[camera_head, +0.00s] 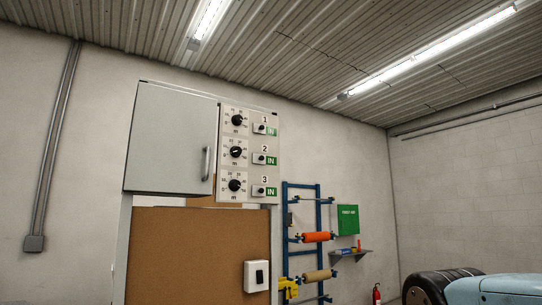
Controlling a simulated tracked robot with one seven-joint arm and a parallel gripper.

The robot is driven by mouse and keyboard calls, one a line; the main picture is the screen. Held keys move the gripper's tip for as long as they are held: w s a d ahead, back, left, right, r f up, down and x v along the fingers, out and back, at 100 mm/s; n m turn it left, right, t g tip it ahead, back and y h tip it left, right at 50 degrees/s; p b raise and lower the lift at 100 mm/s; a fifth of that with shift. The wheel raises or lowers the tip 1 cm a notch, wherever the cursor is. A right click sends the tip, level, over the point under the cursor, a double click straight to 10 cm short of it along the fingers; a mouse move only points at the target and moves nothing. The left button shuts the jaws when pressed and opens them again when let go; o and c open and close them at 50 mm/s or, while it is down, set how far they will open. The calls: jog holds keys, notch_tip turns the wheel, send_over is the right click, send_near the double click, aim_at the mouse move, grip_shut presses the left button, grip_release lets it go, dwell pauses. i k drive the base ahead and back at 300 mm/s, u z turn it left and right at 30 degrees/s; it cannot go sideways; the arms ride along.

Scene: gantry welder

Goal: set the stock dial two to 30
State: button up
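A pale control panel (249,136) on a cabinet holds three rows marked 1, 2 and 3. Stock dial two (236,152) is the black round knob in the middle row, left of the number 2. It has a scale around it and a light pointer mark; its exact reading is too small to tell. Dial one (236,120) is above it and dial three (235,185) is below it. A small switch (259,160) and a green IN label (271,160) sit right of dial two. My gripper is not in view.
A grey cabinet door (170,140) with a handle (206,163) is left of the panel. A brown board (185,255) with a white switch box (256,276) is below. A blue rack (286,225) with rolls stands to the right. A light blue object (480,287) is at bottom right.

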aim_at(236, 151)
jog(key=u, duration=0.6)
jog(key=i, duration=0.1)
jog(key=z, duration=1.3)
jog(key=k, duration=0.8)
jog(key=u, duration=0.95)
jog(key=i, duration=1)
jog(key=u, duration=0.05)
